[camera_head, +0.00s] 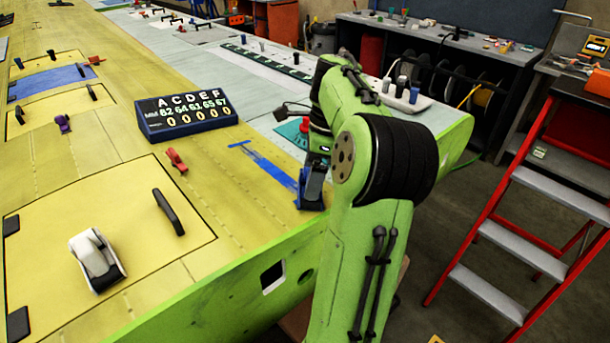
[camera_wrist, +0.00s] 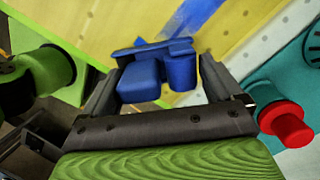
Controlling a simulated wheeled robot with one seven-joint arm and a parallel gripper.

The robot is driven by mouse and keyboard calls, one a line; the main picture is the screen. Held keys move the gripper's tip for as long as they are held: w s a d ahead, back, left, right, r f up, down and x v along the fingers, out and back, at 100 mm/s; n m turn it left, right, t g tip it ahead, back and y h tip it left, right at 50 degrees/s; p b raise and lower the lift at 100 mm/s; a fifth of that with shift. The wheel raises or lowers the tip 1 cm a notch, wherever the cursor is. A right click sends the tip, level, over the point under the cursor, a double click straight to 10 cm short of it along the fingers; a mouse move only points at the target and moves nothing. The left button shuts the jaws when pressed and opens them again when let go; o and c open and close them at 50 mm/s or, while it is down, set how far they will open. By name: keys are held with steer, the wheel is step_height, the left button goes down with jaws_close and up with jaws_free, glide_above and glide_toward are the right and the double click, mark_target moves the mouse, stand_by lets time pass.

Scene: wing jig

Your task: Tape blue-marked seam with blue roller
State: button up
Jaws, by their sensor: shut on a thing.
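My gripper (camera_wrist: 160,88) is shut on the blue roller (camera_wrist: 155,68), which sits between its two fingers in the wrist view. In the head view the blue roller (camera_head: 311,187) is at the wing's right edge, at the near end of the blue-marked seam (camera_head: 268,165). The blue strip of the seam runs up and left from it to a short crossbar. The seam also shows in the wrist view (camera_wrist: 195,17), just beyond the roller. I cannot tell whether the roller touches the skin. My arm hides part of the gripper in the head view.
A dark counter box (camera_head: 185,116) with letters and numbers stands left of the seam. A red clamp (camera_head: 176,161), a black handle (camera_head: 168,212) and a white roller-like tool (camera_head: 97,260) are on the yellow wing. A red knob (camera_wrist: 286,124) is right of my gripper. A red stepladder (camera_head: 530,190) stands right.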

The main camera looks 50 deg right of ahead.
steer(key=shift+s+a+b, duration=0.25)
steer(key=shift+s+b, duration=0.65)
steer(key=shift+s, duration=0.15)
steer(key=shift+s+a+b, duration=0.25)
steer(key=shift+s+b, duration=0.65)
steer(key=shift+s, duration=0.15)
steer(key=shift+r, duration=0.1)
steer(key=p+v, duration=0.6)
steer(key=shift+w+p, duration=0.25)
steer(key=shift+p, duration=0.05)
steer(key=shift+r, duration=0.15)
steer(key=p+v, duration=0.2)
steer(key=p, duration=0.1)
steer(key=shift+w+r, duration=0.1)
steer(key=shift+r, duration=0.3)
